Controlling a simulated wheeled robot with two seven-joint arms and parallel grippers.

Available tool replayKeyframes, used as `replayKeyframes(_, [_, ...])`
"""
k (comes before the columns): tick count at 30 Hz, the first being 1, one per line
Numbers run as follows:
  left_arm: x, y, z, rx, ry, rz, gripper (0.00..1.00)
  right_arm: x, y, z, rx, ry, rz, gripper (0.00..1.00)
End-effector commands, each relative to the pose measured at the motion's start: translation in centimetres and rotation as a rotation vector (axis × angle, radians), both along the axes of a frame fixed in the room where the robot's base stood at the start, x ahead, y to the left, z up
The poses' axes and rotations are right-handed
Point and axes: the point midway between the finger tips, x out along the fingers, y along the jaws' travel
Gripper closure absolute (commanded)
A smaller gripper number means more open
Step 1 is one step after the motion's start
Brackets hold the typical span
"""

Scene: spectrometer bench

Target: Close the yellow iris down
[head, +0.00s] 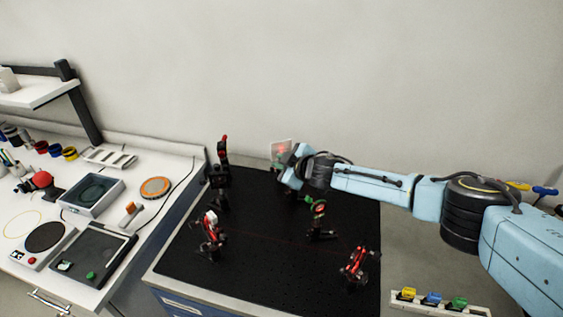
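I cannot clearly pick out a yellow iris on the black optical breadboard (265,265). A small round mount with a reddish ring and a green part (319,209) stands upright near the board's middle, just below my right gripper in the picture. My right gripper (289,177) reaches in from the right over the back of the board. Its fingertips are small and partly hidden, so I cannot tell whether they are open or touching anything. My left gripper is not in view.
A white card with a red glow (281,149) stands behind my gripper. Red-and-black mounts stand at the back left (220,178), left (212,232) and front right (355,265). A white rack (472,308) holds yellow, blue and green pieces. A cluttered white bench (185,165) is at left.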

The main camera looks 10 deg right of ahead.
Motion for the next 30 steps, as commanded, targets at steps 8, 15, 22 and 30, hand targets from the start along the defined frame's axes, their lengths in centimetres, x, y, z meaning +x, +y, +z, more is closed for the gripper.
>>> replayKeyframes(8, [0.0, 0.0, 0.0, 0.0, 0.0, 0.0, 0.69, 0.0, 0.0, 0.0, 0.001, 0.001, 0.0, 0.66])
replayKeyframes(15, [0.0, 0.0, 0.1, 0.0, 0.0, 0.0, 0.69, -0.2, -0.1, 0.1, 0.002, 0.002, 0.001, 0.66])
replayKeyframes(22, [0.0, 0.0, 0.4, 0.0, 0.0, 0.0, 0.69, -1.8, -1.0, 0.9, 0.004, 0.003, 0.0, 0.66])
replayKeyframes(30, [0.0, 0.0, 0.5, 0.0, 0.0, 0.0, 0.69, -4.6, -2.6, 2.4, 0.001, 0.0, 0.0, 0.66])
